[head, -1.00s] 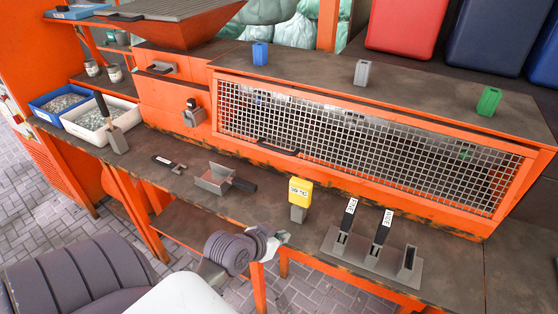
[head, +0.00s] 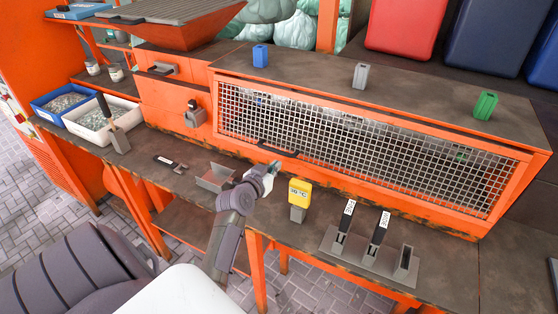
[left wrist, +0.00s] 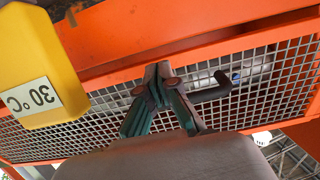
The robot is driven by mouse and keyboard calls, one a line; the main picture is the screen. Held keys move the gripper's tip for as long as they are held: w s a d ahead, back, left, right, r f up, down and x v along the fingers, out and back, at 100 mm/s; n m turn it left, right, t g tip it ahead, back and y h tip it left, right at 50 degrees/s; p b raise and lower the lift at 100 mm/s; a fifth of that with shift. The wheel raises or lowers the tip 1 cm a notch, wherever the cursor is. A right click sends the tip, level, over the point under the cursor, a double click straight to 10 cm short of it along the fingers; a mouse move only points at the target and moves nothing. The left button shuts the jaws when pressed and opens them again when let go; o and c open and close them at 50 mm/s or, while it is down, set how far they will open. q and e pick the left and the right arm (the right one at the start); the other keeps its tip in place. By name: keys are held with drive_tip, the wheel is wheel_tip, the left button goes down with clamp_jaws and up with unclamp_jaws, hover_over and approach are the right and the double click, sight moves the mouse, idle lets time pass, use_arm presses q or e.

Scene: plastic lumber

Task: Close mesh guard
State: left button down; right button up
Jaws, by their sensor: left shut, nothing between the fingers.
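The mesh guard (head: 375,148) is a grey wire grid in an orange frame across the front of the orange bench unit. Its black handle (head: 278,147) is at the lower left of the grid. I cannot tell for sure whether the guard is fully closed. My left gripper (head: 273,167) is shut and empty, just in front of and below the handle. In the left wrist view the fingertips (left wrist: 157,72) are close together beside the black handle (left wrist: 215,88), with no clear contact. The grid (left wrist: 100,125) lies behind them. My right gripper is not in view.
A yellow 30 °C device (head: 299,192) stands close to the right of my left gripper. A grey scoop (head: 214,178) is on its left. A grey holder with black-handled tools (head: 370,256) is at the front right. Blue, grey and green blocks stand on top.

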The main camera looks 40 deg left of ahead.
sight(284, 159)
use_arm(q)
drive_tip(key=shift+x, duration=1.65)
drive_tip(key=w+t+b, duration=0.1)
drive_tip(key=b, duration=0.3)
drive_tip(key=w+a+t+b, duration=0.1)
drive_tip(key=w+b, duration=0.1)
drive_tip(key=b, duration=0.3)
drive_tip(key=w+f+t+b, duration=0.1)
drive_tip(key=w+b, duration=0.1)
drive_tip(key=b, duration=0.2)
drive_tip(key=shift+w+a+y+b, duration=0.15)
drive_tip(key=shift+w+y+b, duration=0.05)
drive_tip(key=shift+y+b, duration=0.2)
